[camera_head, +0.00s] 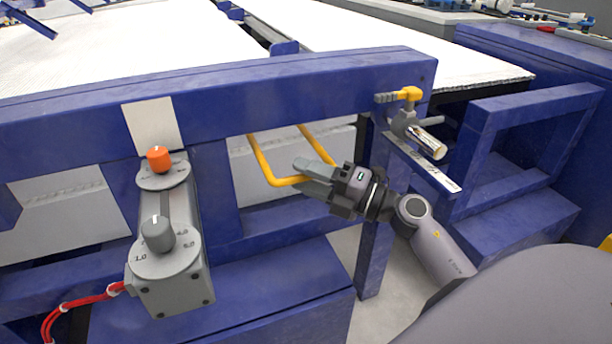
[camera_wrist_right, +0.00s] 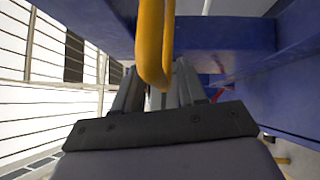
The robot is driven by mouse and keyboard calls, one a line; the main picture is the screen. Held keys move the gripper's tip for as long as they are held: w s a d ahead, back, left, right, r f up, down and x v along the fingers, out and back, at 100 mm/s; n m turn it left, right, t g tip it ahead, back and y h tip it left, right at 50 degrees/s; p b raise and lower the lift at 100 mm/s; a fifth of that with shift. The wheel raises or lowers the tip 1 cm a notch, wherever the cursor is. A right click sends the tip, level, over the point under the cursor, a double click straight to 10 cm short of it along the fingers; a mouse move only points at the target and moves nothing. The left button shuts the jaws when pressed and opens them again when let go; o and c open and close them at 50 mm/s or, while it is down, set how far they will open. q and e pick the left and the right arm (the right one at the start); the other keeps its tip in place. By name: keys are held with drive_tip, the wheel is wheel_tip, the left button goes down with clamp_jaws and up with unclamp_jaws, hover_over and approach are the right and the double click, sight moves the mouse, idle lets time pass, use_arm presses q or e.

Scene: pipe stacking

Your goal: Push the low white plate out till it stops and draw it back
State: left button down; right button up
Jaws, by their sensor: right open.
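A yellow U-shaped handle (camera_head: 262,164) sticks out through the opening under the blue beam. Behind it shows a low whitish plate (camera_head: 244,178), partly hidden by the frame and handle; I cannot see how the handle joins it. My right gripper (camera_head: 308,172) is open at the handle's front bar. In the right wrist view the yellow handle (camera_wrist_right: 152,45) runs down to between the open fingers (camera_wrist_right: 158,92); I cannot tell if they touch it. My left gripper is not in view.
A grey control box (camera_head: 172,285) with an orange knob (camera_head: 158,158) and a grey knob (camera_head: 157,234) stands left of the handle. A blue beam (camera_head: 290,83) runs above. A yellow-levered valve (camera_head: 408,95) and a blue post (camera_head: 376,240) are to the right.

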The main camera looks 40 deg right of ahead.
drive_tip(key=shift+w+a, duration=0.15)
drive_tip(key=shift+w, duration=0.05)
clamp_jaws()
drive_tip(key=w, duration=0.2)
drive_tip(key=w+d, duration=0.1)
drive_tip(key=w, duration=0.1)
idle(0.3)
unclamp_jaws()
